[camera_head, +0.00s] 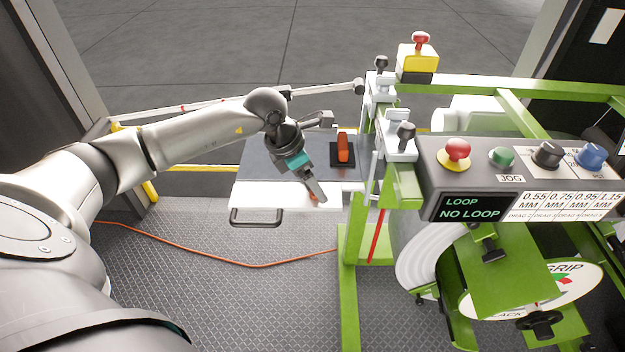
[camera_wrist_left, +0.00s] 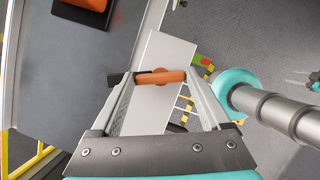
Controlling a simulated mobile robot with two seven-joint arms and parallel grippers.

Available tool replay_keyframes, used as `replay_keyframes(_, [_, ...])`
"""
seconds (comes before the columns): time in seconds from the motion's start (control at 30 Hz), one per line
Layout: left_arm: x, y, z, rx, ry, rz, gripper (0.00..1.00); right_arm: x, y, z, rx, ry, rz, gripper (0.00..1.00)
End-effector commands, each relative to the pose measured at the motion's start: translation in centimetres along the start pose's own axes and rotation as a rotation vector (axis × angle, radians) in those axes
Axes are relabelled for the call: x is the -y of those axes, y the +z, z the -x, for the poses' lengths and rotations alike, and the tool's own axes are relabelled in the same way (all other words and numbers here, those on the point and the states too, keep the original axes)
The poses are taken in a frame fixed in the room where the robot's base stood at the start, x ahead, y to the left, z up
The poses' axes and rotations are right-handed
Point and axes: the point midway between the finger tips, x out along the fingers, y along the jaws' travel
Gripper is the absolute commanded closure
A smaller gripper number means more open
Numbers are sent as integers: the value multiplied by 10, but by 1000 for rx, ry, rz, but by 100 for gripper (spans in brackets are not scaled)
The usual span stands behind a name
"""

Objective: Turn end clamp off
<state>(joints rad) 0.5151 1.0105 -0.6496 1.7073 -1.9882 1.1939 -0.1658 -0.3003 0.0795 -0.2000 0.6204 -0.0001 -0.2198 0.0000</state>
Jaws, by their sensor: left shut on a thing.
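In the left wrist view, an orange handle (camera_wrist_left: 160,77) with a dark end at its left lies crosswise between my left fingertips (camera_wrist_left: 162,80). I take it to be the end clamp's lever. My left gripper is shut on this handle, over a pale plate. In the head view, my left gripper (camera_head: 318,196) points down at the white panel's right part, and only a small orange bit of the handle (camera_head: 313,198) shows beside the fingers. An orange-red lever on a black base (camera_head: 343,148) stands just behind, on the grey table.
The green machine frame (camera_head: 352,250) rises close to the right of my left gripper. A control box (camera_head: 480,160) with a red button and several knobs is farther right. The white panel (camera_head: 265,196) has a black handle below it. An orange cable crosses the floor.

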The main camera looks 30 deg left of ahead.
Motion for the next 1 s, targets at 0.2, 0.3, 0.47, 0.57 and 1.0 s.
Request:
replay_keyframes(0.2, [1, 0, 1, 1, 38, 94, 76, 0, 0, 1, 0, 0, 0, 50])
replay_keyframes(0.3, [2, 0, 0, 2, 65, 163, 76, 0, 0, 1, 0, 0, 0, 50])
replay_keyframes(0.47, [2, 1, 0, 2, 120, 295, 76, 0, 0, 0, 1, 0, 0, 50])
replay_keyframes(0.57, [3, 1, 0, 3, 155, 383, 76, 0, 0, -2, 1, 0, 0, 50])
replay_keyframes(1.0, [5, 3, -1, 4, 309, 765, 76, 0, 2, -15, 1, 0, 0, 50])
